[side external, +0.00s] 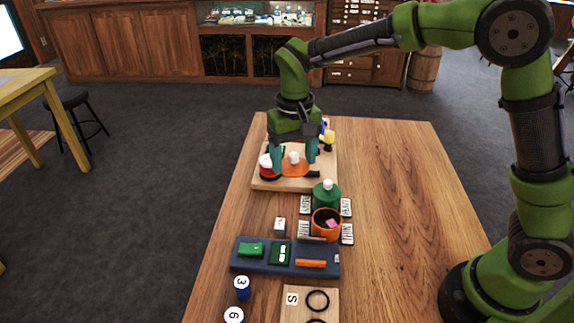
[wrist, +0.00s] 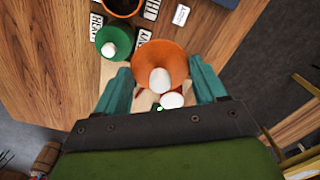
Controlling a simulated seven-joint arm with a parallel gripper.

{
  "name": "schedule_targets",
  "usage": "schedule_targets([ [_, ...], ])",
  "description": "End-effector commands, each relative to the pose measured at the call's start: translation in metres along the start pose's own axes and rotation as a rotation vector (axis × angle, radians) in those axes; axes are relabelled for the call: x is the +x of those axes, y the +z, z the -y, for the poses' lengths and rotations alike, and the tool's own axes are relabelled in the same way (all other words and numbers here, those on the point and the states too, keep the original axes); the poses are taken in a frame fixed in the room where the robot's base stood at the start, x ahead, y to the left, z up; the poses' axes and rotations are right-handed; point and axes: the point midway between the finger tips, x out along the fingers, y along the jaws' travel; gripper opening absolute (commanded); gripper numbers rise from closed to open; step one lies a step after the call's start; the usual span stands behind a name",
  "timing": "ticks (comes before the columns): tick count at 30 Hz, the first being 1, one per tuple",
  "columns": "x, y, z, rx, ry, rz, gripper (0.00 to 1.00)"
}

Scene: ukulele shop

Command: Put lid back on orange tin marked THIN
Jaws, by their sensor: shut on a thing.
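The orange lid (side external: 296,170) with a white knob is at the wooden board on the far part of the table. My gripper (side external: 294,165) is shut on it, with a teal finger on each side. In the wrist view the lid (wrist: 160,57) lies between the fingertips (wrist: 160,66). I cannot tell whether it still touches the board. The open orange tin (side external: 327,228) stands nearer the camera, with a pink thing inside. It shows partly at the top of the wrist view (wrist: 122,8). Label cards stand beside it; their words are too small to read surely.
A green tin with a white-knobbed lid (side external: 327,197) stands between the board (side external: 262,186) and the open tin. A red lid with a white knob (side external: 268,172) is close beside my gripper. A dark tray (side external: 244,265) lies nearer the camera. The table's right side is clear.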

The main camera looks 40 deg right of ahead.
Motion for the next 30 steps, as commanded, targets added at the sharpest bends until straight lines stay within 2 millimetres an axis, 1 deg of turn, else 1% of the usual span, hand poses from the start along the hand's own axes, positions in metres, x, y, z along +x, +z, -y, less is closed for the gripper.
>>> schedule_targets([
  [1,-0.001,0.016,-0.008,-0.035,-0.002,0.0,0.42],
  [3,0.001,0.035,-0.018,-0.083,-0.002,0.001,0.42],
  [6,0.007,0.056,-0.031,-0.148,-0.001,0.0,0.42],
  [10,0.018,0.075,-0.042,-0.213,-0.001,0.002,0.42],
  [14,0.028,0.082,-0.047,-0.257,0.0,0.001,0.42],
  [20,0.037,0.08,-0.046,-0.274,0.0,0.002,0.42],
  [30,0.07,0.08,-0.046,-0.272,0.001,0.002,0.42],
])
